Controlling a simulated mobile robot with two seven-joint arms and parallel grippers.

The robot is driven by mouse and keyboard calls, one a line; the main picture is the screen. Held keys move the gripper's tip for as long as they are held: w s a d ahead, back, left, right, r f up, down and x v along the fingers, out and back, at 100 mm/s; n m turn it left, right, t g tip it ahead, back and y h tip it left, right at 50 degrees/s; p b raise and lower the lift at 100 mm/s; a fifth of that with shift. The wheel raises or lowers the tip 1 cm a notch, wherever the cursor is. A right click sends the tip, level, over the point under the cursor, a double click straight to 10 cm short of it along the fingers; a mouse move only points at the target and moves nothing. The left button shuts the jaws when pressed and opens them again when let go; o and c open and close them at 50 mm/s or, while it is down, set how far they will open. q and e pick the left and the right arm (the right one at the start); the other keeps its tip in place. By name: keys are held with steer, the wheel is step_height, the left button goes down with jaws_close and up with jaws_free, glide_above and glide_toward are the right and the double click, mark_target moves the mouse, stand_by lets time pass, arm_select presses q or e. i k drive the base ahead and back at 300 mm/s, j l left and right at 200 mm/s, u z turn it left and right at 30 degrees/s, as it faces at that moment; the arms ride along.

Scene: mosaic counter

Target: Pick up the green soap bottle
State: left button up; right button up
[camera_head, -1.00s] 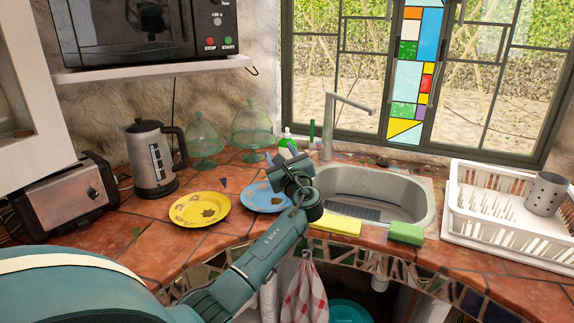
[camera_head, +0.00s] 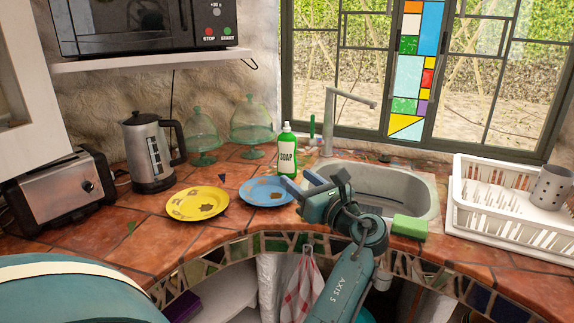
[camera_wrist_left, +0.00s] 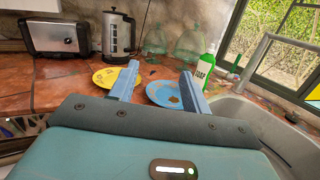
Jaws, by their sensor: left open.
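The green soap bottle (camera_head: 287,150) stands upright on the tiled counter, behind the blue plate and left of the faucet. It has a white label reading SOAP. In the left wrist view the bottle (camera_wrist_left: 205,68) shows beyond the right finger, partly hidden by it. My left gripper (camera_head: 301,184) is open and empty, in front of the bottle and near the sink's left edge. In the left wrist view its two blue fingers (camera_wrist_left: 157,82) are spread apart, with the blue plate between and beyond them. My right gripper is not in view.
A blue plate (camera_head: 265,191) and a yellow plate (camera_head: 198,203) lie left of the gripper. Glass domes (camera_head: 250,122), a kettle (camera_head: 150,155) and a toaster (camera_head: 62,190) stand further left. The sink (camera_head: 400,187), faucet (camera_head: 329,120), green sponge (camera_head: 409,227) and dish rack (camera_head: 500,205) are right.

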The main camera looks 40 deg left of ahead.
mark_target(286, 142)
steer(key=i+j, duration=0.85)
